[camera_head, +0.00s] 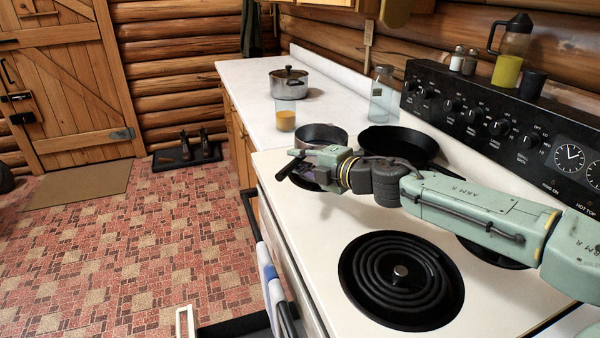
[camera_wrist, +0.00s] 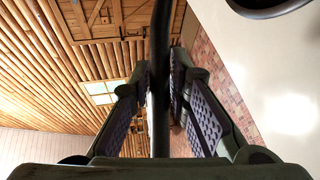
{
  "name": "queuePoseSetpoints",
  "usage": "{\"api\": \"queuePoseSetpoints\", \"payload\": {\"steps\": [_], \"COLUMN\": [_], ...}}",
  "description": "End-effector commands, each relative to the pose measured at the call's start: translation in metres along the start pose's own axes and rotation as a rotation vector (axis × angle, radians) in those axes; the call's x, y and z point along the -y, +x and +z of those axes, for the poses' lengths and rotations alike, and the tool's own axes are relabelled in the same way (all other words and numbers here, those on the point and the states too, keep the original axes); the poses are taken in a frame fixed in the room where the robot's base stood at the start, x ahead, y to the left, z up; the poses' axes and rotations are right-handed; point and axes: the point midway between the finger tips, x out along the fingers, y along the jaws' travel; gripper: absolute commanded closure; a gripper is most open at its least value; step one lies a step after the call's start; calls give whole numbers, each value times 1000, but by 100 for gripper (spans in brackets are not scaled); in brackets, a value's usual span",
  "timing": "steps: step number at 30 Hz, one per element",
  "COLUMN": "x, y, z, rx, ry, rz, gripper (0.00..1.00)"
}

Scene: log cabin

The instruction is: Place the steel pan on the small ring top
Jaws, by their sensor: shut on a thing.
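The steel pan (camera_head: 321,132) is a round, open metal pan near the far left end of the stove, partly hidden behind my gripper. My gripper (camera_head: 300,164) is on the near side of the pan, closed around a dark bar that looks like its handle. The wrist view shows this dark handle (camera_wrist: 160,75) running between the two fingers. I cannot tell whether the pan is resting or lifted. A dark coil ring (camera_head: 304,182) is mostly hidden under my gripper. A large coil ring (camera_head: 401,281) is bare at the front. Another ring (camera_head: 490,252) shows partly behind my arm.
A black skillet (camera_head: 397,143) sits at the back left of the stove, close to the pan. A juice glass (camera_head: 286,117), a lidded pot (camera_head: 289,84) and a glass bottle (camera_head: 381,95) stand on the white counter (camera_head: 250,90). The control panel (camera_head: 500,125) rises along the back.

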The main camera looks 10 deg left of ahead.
Motion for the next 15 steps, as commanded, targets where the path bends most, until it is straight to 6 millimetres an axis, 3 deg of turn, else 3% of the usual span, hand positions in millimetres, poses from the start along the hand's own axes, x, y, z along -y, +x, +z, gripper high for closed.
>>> {"api": "queuePoseSetpoints", "payload": {"steps": [4, 11, 15], "x": [4, 32, 34], "y": [3, 9, 9], "z": [4, 4, 4], "rx": [-1, 0, 1], "ry": [-1, 1, -2], "rz": [1, 2, 1], "gripper": [100, 100, 100]}}
